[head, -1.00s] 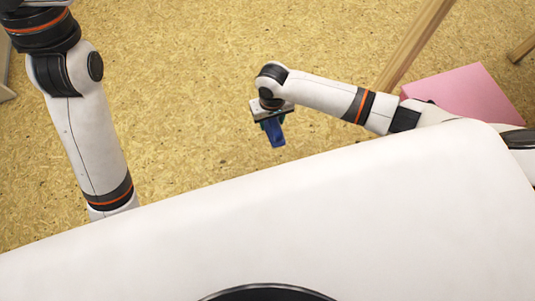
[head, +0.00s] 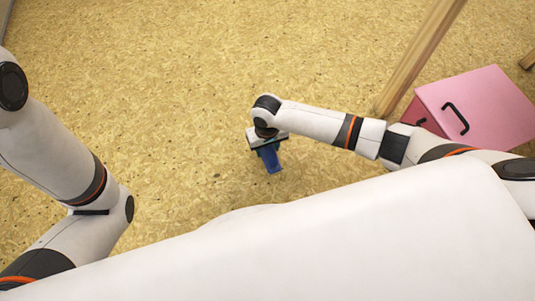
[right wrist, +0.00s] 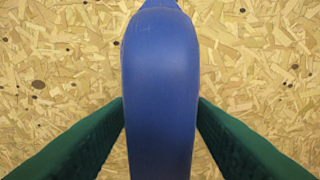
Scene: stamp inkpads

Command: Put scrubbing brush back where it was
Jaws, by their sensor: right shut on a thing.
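The blue scrubbing brush (head: 270,159) hangs from my right gripper (head: 262,146) over the bare floor in the head view. In the right wrist view the brush (right wrist: 160,90) fills the middle as a smooth blue rounded body. The two green fingers of my right gripper (right wrist: 160,125) lie on either side of it, shut on it. Any bristles are hidden. My left arm shows at the left of the head view, but its gripper is out of frame.
A pink box (head: 480,105) with a black handle stands on the floor at the right. A wooden leg (head: 420,55) rises beside it, and part of another shows at the far right edge. The speckled tan floor (head: 200,70) is clear in the middle.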

